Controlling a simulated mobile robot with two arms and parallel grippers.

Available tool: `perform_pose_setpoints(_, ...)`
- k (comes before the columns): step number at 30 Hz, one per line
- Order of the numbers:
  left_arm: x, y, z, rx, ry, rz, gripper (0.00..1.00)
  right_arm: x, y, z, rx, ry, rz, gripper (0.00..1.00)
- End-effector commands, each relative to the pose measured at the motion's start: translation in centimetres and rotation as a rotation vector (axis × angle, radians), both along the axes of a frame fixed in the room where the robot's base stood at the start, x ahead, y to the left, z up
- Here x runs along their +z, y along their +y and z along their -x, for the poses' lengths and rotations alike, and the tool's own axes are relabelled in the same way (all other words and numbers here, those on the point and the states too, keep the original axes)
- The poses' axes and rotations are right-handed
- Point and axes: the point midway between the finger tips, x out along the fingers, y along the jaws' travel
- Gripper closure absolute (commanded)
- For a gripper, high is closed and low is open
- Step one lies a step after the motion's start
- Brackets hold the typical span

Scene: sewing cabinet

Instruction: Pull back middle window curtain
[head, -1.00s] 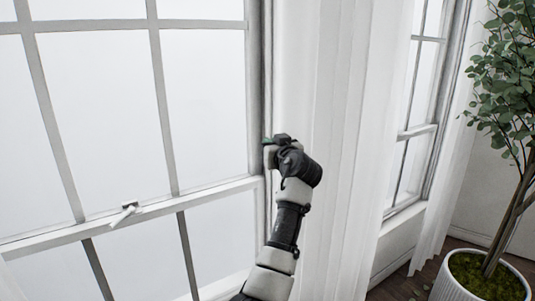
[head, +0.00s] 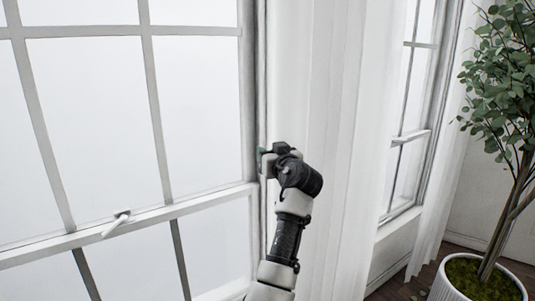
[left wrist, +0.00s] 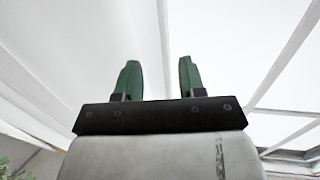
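A white curtain (head: 335,110) hangs in long folds between two windows in the head view. Its left edge lies along the frame of the large window (head: 195,100). My left gripper (head: 264,160) is in front of that edge, beside the window frame, with a green fingertip just showing. In the left wrist view, the two green fingers (left wrist: 160,78) stand apart, with only pale white between them. I cannot tell whether any cloth lies between the fingers or touches them. My right gripper is not in view.
A potted leafy plant (head: 500,90) in a white pot (head: 440,290) stands at the right. A second window (head: 405,170) is behind, right of the curtain. A white window handle (head: 117,222) sticks out from the large window's crossbar.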

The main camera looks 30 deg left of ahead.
Motion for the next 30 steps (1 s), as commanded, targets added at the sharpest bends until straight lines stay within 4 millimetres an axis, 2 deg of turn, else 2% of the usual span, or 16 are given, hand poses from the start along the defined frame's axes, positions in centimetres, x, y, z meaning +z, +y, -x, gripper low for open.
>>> perform_pose_setpoints(6,-0.4,-3.8,2.7,-0.004,-0.003,0.002,0.60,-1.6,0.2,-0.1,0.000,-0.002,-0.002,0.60)
perform_pose_setpoints(12,-0.2,-6.2,4.6,-0.003,-0.001,0.001,0.60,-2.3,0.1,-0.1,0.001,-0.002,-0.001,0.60)
perform_pose_setpoints(18,-0.1,-7.1,5.3,-0.002,0.000,0.000,0.60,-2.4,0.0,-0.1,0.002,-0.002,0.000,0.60)
perform_pose_setpoints(30,-0.1,-7.1,5.3,-0.002,0.000,0.000,0.60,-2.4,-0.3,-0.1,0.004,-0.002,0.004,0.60)
